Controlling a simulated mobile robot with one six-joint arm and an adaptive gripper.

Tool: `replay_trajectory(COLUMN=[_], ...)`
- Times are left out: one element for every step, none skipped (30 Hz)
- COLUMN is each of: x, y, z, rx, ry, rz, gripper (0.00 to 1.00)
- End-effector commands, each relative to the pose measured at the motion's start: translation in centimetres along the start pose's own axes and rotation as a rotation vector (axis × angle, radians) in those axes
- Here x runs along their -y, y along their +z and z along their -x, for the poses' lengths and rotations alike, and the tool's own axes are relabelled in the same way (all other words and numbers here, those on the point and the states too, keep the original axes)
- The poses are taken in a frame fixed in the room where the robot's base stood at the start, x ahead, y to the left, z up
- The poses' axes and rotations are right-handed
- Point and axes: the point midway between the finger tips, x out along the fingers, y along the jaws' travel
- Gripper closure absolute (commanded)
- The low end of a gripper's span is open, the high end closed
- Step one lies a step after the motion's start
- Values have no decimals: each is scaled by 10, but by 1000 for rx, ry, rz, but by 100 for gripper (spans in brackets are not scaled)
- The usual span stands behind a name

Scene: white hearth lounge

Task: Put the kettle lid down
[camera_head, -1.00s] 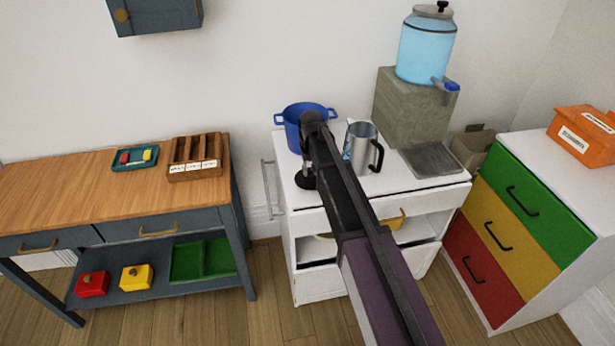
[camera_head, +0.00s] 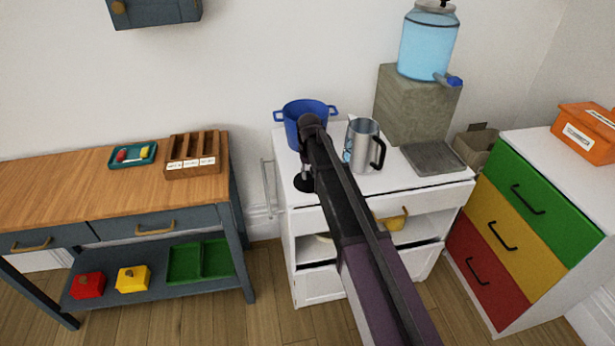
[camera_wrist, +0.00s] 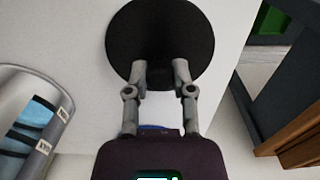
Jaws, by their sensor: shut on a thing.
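The kettle lid is a black round disc (camera_head: 303,184) low over the front left part of the white cabinet top. It also shows in the wrist view as a dark disc (camera_wrist: 160,30) near the counter's edge. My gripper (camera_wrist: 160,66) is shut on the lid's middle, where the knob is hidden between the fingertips. In the head view my arm partly covers the gripper. I cannot tell whether the lid touches the surface. A steel kettle (camera_head: 361,142) with a black handle stands open to the right of the lid; its side shows in the wrist view (camera_wrist: 30,115).
A blue pot (camera_head: 291,131) stands behind my gripper. A grey stone block (camera_head: 408,112) carries the blue water dispenser (camera_head: 427,45), with a grey plate (camera_head: 433,158) in front. A wooden-topped table (camera_head: 90,190) is left, coloured drawers (camera_head: 510,205) right.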

Motion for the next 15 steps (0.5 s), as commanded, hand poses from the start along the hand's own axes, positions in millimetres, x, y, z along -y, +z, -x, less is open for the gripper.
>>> replay_trajectory(x=[0,0,0,0,0,0,0,0,0,0,0,0,0,0,0], y=[0,0,0,0,0,0,0,0,0,0,0,0,0,0,0], z=[0,0,0,0,0,0,0,0,0,-1,-2,-3,-4,-3,-3], rx=[0,0,0,0,0,0,0,0,0,0,0,0,0,0,0], ry=[0,0,0,0,0,0,0,0,0,0,0,0,0,0,0], rz=[0,0,0,0,0,0,0,0,0,0,0,0,0,0,0], gripper=[100,100,100,100,100,100,100,100,100,100,100,100,100,62,50])
